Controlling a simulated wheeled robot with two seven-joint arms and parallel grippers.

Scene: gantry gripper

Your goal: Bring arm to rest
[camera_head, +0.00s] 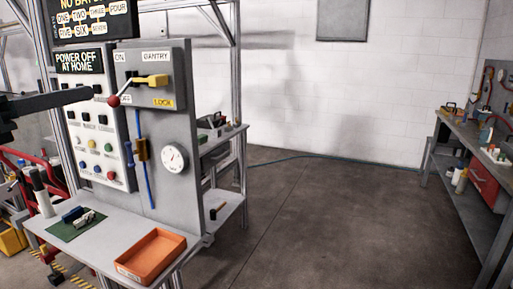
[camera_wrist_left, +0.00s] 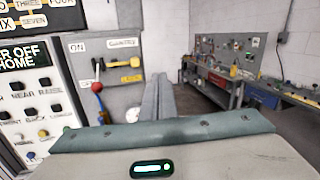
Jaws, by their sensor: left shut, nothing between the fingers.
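My left gripper (camera_head: 88,94) comes in from the left in the head view, in front of the control panel. Its fingers are together and empty; they also show shut in the left wrist view (camera_wrist_left: 160,95). A grey switch box (camera_head: 155,65) labelled GANTRY has a lever with a red ball (camera_head: 114,101), which hangs down toward the OFF mark. The fingertips appear just left of the ball; I cannot tell whether they touch it. The ball also shows in the left wrist view (camera_wrist_left: 97,87), left of the fingers. My right gripper is not in view.
A yellow handle (camera_head: 152,80) sits on the switch box. Below the panel, a shelf holds an orange tray (camera_head: 150,257) and a green mat (camera_head: 76,226). A workbench (camera_head: 462,153) stands at the far right. The floor (camera_head: 320,215) between is mostly clear.

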